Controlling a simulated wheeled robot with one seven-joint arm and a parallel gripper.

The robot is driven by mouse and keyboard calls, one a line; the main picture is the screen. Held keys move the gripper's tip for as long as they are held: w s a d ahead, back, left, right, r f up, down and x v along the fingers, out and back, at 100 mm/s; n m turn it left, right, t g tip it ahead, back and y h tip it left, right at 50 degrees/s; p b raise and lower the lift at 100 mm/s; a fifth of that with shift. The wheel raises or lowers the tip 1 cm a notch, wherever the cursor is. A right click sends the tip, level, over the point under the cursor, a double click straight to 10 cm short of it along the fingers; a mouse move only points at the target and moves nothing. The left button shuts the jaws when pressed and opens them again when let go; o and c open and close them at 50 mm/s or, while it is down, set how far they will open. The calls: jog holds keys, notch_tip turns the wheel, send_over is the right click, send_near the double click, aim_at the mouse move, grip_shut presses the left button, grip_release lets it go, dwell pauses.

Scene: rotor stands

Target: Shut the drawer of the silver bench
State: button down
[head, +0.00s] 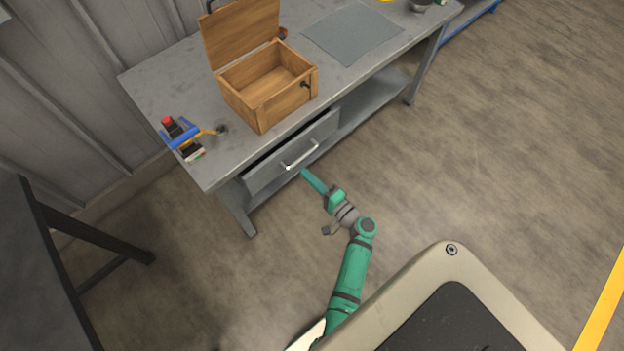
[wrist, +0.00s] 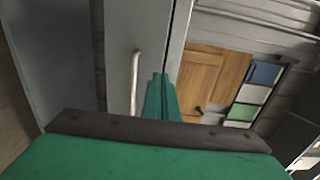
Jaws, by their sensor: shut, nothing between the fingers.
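The silver bench (head: 170,80) stands against the wall with its drawer (head: 272,171) under the top. The drawer front stands a little out from the bench, with a dark gap along its upper edge. Its pale bar handle (head: 300,155) also shows in the wrist view (wrist: 135,82). My green gripper (head: 305,173) is shut and empty, its tips just in front of the drawer face by the handle. In the wrist view the fingers (wrist: 160,82) are right of the handle; whether they touch the drawer I cannot tell.
An open wooden box (head: 285,98) stands on the bench above the drawer. A dark table (head: 30,270) stands at the left. Floor right of my arm is clear.

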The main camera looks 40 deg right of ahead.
aim_at(282, 153)
jog(key=w, duration=0.9)
jog(key=shift+w+a, duration=0.2)
jog(key=shift+a, duration=0.15)
jog(key=shift+w, duration=0.1)
jog(key=w, duration=0.4)
jog(key=shift+w+a, duration=0.2)
jog(key=shift+w, duration=0.1)
jog(key=shift+w+a+r, duration=0.1)
jog(key=shift+w, duration=0.05)
jog(key=shift+a, duration=0.1)
jog(key=s+d, duration=0.1)
jog(key=s, duration=1.3)
jog(key=shift+s+d, duration=0.3)
